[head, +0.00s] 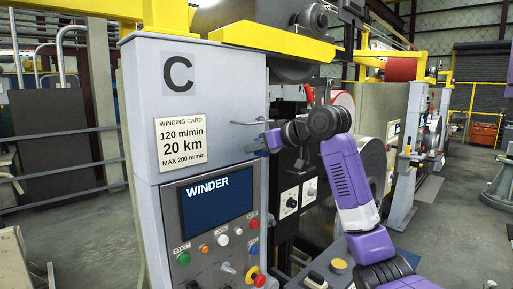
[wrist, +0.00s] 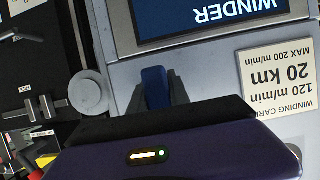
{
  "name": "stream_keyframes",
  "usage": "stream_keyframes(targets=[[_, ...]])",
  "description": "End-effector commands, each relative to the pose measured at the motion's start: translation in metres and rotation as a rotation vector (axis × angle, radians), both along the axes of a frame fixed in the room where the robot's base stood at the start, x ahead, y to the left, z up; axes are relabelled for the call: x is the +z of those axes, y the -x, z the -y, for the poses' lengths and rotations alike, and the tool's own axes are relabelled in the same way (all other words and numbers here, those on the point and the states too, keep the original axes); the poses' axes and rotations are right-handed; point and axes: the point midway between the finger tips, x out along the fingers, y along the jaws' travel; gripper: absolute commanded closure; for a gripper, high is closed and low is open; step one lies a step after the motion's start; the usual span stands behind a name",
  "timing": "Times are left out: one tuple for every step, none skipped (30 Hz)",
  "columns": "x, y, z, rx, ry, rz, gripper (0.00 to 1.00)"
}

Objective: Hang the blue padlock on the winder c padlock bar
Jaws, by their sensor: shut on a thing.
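My gripper (head: 262,144) is in front of the grey winder C cabinet, near its right edge. It is shut on the blue padlock (wrist: 154,86), whose blue body shows between the dark fingers in the wrist view. In the head view the padlock (head: 272,138) is a small blue patch at the gripper. The padlock's shackle cannot be made out. The thin metal padlock bar (head: 248,122) sticks out from the upper cabinet, just above my gripper in the head view. Whether the padlock touches it cannot be told. The bar is not visible in the wrist view.
The cabinet (head: 215,80) carries a winding card (head: 182,142) and, below, a sloped panel with a WINDER screen (head: 205,205) and several buttons. A dark machine front with knobs (head: 290,202) stands to the right. A yellow beam (head: 245,38) runs above.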

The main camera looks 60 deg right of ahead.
Motion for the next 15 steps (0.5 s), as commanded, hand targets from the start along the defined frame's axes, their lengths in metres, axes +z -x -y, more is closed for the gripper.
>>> stream_keyframes(targets=[[-0.0015,-0.0001,-0.0002,0.0,0.0,0.001,1.0],[-0.0022,-0.0001,-0.0001,0.0,0.0,0.001,1.0],[-0.003,-0.0001,-0.0002,0.0,0.0,0.001,1.0],[-0.0037,-0.0001,-0.0002,0.0,0.0,0.001,1.0],[-0.0043,-0.0001,-0.0002,0.0,0.0,0.001,1.0],[-0.0052,-0.0001,-0.0002,0.0,0.0,0.001,1.0],[-0.006,0.0,-0.0001,0.0,0.0,0.001,1.0],[-0.0066,-0.0001,-0.0001,0.0,0.0,0.001,1.0],[-0.0075,0.0,-0.0001,0.0,0.0,0.001,1.0],[-0.0082,0.0,-0.0001,0.0,0.0,0.001,1.0],[-0.0089,-0.0001,-0.0001,0.0,0.0,0.001,1.0],[-0.0099,0.0,-0.0001,0.0,0.0,0.001,1.0],[-0.0098,-0.0001,-0.0001,0.0,0.0,0.001,0.76],[-0.0091,0.0,0.0,0.0,0.0,0.001,0.7],[-0.0091,0.0,0.0,0.0,0.0,0.001,0.62]])
